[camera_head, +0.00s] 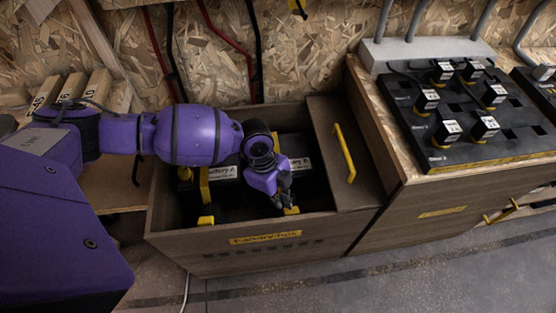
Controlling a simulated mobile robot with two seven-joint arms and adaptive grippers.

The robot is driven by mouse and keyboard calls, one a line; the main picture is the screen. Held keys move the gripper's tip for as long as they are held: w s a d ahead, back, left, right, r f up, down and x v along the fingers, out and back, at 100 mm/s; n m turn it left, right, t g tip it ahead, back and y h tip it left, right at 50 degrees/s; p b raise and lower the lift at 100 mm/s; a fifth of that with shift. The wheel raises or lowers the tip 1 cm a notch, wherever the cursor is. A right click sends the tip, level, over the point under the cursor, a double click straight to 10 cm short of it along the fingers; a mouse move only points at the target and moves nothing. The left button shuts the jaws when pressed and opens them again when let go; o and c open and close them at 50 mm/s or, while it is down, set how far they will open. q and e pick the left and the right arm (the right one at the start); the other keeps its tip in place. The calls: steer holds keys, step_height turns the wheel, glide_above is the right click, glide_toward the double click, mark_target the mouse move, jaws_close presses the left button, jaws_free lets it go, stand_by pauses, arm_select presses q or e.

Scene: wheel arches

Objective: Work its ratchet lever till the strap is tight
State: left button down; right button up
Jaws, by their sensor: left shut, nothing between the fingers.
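An open wooden box (215,246) with a yellow label stands at centre. Inside are dark batteries with white labels, battery A (222,173) at left and battery B (300,163) at right. A yellow upright strip (204,186) crosses battery A, with a yellow block (206,221) at its front end. Another yellow piece (291,211) shows at the tips of my left gripper (286,201). I cannot tell which yellow part is the ratchet lever, or whether the strap is tight. My left gripper is shut and empty, pointing down inside the box; whether it touches the yellow piece is unclear.
A wooden lid (368,178) with a yellow handle (344,153) lies right of the opening. Farther right, a cabinet carries a black panel (470,140) with several labelled black blocks. Red and black cables hang on the chipboard wall behind. Numbered wooden blocks (72,88) stand at left.

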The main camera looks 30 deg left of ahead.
arm_select(q)
steer(key=v, duration=1.1)
steer(key=shift+f, duration=0.1)
stand_by(0.4)
